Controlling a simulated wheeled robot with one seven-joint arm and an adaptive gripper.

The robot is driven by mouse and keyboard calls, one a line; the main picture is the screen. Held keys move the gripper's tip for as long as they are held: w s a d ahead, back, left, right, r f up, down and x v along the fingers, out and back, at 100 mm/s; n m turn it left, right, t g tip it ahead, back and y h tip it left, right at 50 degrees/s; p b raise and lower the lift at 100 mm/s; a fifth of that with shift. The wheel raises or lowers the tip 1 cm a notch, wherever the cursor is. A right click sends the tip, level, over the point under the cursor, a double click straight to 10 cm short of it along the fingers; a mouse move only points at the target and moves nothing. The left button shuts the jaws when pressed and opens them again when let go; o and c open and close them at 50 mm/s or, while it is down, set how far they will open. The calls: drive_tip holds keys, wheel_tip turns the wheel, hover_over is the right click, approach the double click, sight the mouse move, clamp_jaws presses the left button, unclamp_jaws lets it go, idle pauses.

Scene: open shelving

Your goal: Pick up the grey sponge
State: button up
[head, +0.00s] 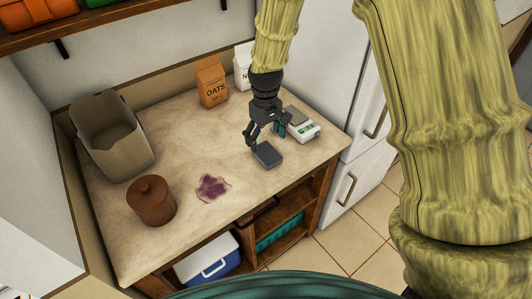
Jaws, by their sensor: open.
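The grey sponge (267,154) is a small dark grey block lying on the countertop (190,130), near its front right part. My gripper (266,143) is open and points down just above and behind the sponge. One finger is at the sponge's left rear side and the other is to its right rear. I cannot tell whether either finger touches it. The sponge's top and front show clearly.
A white and green scale-like device (303,131) stands close on the right. An OATS bag (211,82) and a white bag (243,66) stand behind.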

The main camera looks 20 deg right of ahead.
sight(267, 153)
drive_tip(key=shift+w+f, duration=0.2)
drive_tip(key=shift+f, duration=0.8)
drive_tip(key=shift+s+d+f+p, duration=0.1)
drive_tip(key=shift+s+f+p, duration=0.05)
drive_tip(key=shift+f+p, duration=0.4)
drive_tip(key=shift+d+f+p, duration=0.2)
drive_tip(key=shift+f+p, duration=0.45)
drive_tip(key=shift+f, duration=1.65)
drive_tip(key=c, duration=0.9)
drive_tip(key=shift+r, duration=0.1)
